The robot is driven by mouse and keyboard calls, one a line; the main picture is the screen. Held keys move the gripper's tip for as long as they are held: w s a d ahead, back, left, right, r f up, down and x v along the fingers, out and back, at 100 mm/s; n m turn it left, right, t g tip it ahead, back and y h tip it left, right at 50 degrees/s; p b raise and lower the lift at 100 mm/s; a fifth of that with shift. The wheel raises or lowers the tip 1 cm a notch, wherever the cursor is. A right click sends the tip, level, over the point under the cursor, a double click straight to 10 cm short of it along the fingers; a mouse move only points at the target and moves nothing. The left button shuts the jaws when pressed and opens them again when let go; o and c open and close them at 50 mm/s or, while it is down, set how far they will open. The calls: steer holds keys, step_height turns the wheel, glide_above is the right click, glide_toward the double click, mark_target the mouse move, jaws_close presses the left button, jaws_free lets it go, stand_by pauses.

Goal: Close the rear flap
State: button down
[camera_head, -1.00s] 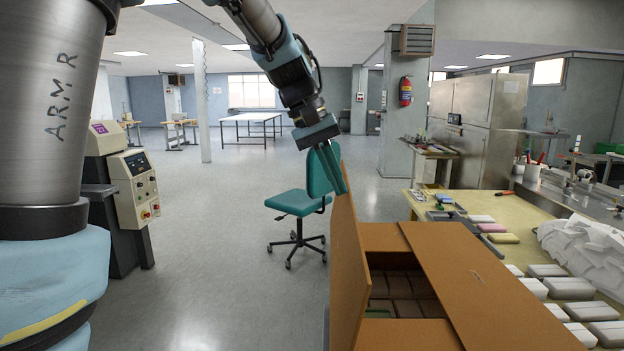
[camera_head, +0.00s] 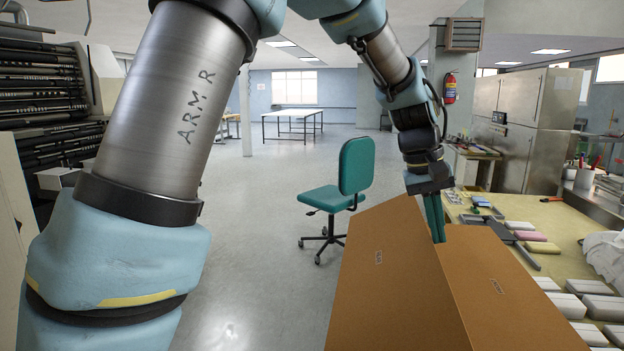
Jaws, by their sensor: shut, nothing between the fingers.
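The open-top cardboard box stands at the lower right of the head view. Its left large flap (camera_head: 378,275) leans over the opening, tilted inward. Its right large flap (camera_head: 505,292) lies over the other side, and the two meet along a slanting line. The box's contents and its smaller end flaps are hidden under them. I cannot tell by name which flap is the rear one. My gripper (camera_head: 437,232) points down at the far end of this line, shut and empty, with its teal fingers at or very near the left flap's upper edge.
A table (camera_head: 562,220) with several pale wrapped bars, a pink bar and tools stands right of the box. A teal office chair (camera_head: 345,190) stands behind the box on open floor. A dark machine rack (camera_head: 45,100) is at the far left.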

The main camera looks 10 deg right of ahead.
steer(key=shift+t+y, duration=0.3)
steer(key=shift+y, duration=0.3)
steer(key=f, duration=0.1)
steer(key=s+d+f, duration=0.1)
steer(key=f, duration=0.1)
steer(key=d+f+p, duration=0.1)
steer(key=shift+s+d+f, duration=0.15)
steer(key=shift+d+f, duration=0.05)
steer(key=shift+f, duration=0.2)
steer(key=shift+d+f+y, duration=0.15)
steer(key=shift+f+y, duration=0.15)
steer(key=shift+f, duration=0.2)
steer(key=shift+r, duration=0.15)
